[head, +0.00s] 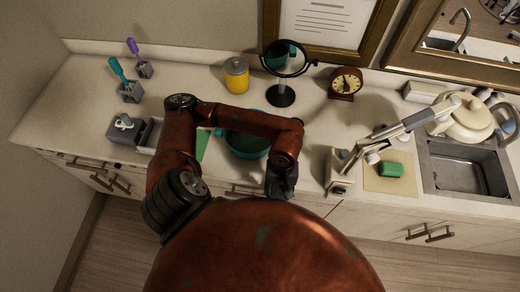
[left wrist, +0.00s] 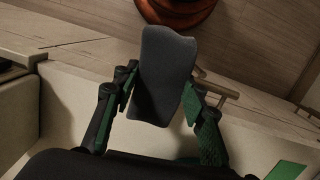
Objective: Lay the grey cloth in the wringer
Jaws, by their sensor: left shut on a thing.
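The grey cloth (left wrist: 163,75) is a folded, flat piece in the left wrist view. My left gripper (left wrist: 160,100) is shut on it, with a green-padded finger on either side. In the head view my left gripper (head: 281,182) points down at the counter's front edge, just right of the teal bowl; the cloth is hard to make out there. A cream device with a long grey lever (head: 405,126), which looks like the wringer, stands to the right of the gripper, apart from it. Its inside cannot be made out. My right gripper is not in view.
The teal bowl (head: 247,148) is partly behind my arm. A round mirror (head: 281,96), a clock (head: 346,82) and a yellow jar (head: 236,76) stand behind. A green sponge (head: 391,169) lies on a tan mat (head: 404,186), beside the sink (head: 457,174).

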